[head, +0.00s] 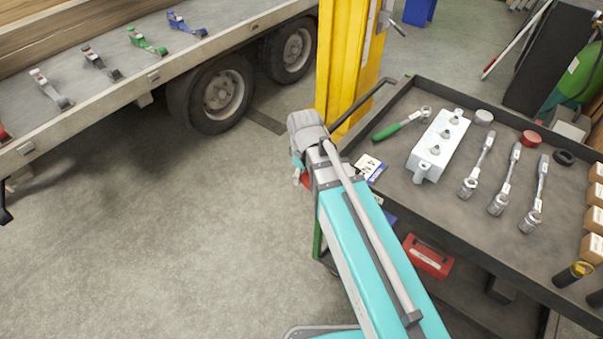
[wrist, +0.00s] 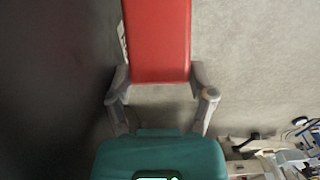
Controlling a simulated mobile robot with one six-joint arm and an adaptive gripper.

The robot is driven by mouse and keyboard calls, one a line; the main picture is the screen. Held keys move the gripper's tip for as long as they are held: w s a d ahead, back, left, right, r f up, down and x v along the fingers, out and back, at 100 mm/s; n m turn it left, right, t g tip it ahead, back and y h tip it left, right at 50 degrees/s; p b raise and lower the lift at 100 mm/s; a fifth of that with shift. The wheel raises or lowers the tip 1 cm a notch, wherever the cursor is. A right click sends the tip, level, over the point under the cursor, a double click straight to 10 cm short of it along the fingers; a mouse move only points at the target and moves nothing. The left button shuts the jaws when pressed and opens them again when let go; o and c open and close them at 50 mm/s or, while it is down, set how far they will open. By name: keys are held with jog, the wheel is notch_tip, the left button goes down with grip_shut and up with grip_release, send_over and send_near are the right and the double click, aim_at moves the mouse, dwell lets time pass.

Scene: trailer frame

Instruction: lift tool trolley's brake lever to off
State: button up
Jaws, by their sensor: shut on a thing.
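The tool trolley (head: 490,258) stands at the right of the head view, with a dark top and a lower shelf. Its red brake lever (wrist: 157,36) fills the upper middle of the wrist view as a flat red bar. My gripper (wrist: 158,78) is shut on the lever's near end, one finger at each side. In the head view a bit of red (head: 305,180) shows below my wrist, beside the trolley's left edge; my arm hides most of the gripper there. The lever's far end runs out of the wrist view, and its pivot is not seen.
The trolley top holds a white block (head: 438,145), a green-handled wrench (head: 398,126) and several sockets tools. A red box (head: 428,257) lies on the lower shelf. A yellow post (head: 345,60) stands behind. A trailer (head: 130,85) is at the left; floor between is clear.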

jog(key=shift+d, duration=0.1)
jog(key=o, duration=1.3)
jog(key=shift+c, duration=0.2)
